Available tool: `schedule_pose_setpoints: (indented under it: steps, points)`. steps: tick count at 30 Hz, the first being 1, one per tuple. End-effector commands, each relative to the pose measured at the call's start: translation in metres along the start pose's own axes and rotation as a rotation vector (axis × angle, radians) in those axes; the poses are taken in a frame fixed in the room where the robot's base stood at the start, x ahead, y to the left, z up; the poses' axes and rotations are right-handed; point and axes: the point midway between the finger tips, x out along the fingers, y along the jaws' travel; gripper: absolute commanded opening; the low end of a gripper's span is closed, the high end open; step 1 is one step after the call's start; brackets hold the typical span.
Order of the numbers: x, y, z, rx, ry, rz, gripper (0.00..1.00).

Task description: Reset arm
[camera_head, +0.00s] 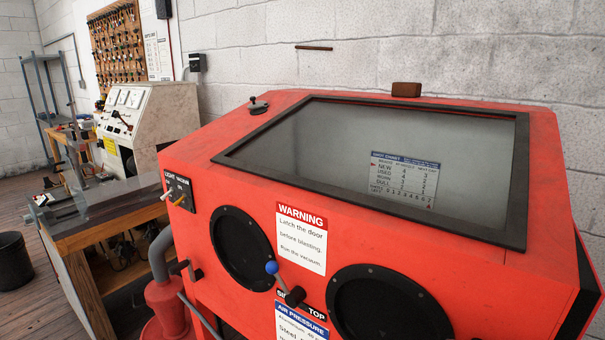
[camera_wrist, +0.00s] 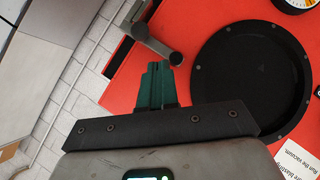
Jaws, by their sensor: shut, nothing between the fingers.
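My gripper (camera_wrist: 158,70) shows in the wrist view, its dark green fingers together and empty. They point toward the red blasting cabinet, just left of a round black glove port (camera_wrist: 252,75) and below a grey crank-like door handle (camera_wrist: 152,38). I cannot tell whether the fingertips touch anything. The gripper and arm do not show in the head view. There the red cabinet (camera_head: 340,205) fills the middle and right, with a dark-framed window (camera_head: 300,130) on its sloped top.
A lever with a blue knob (camera_head: 272,267) sticks out between the two glove ports. A switch plate (camera_head: 180,192) is at the cabinet's left corner. A workbench (camera_head: 110,210) and a grey test machine (camera_head: 145,125) stand at left. A black bin (camera_head: 14,261) stands on the floor.

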Motion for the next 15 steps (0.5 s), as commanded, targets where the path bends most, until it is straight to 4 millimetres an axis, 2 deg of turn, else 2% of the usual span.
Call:
schedule_pose_setpoints:
  steps: [5,10,14,15]
  points:
    - [0.035,-0.012,0.021,-0.056,-0.030,-0.052,0.00]
    - [0.078,-0.028,0.055,-0.118,-0.080,-0.139,0.00]
    - [0.118,-0.044,0.104,-0.167,-0.153,-0.250,0.00]
    - [0.130,-0.050,0.126,-0.180,-0.185,-0.295,0.00]
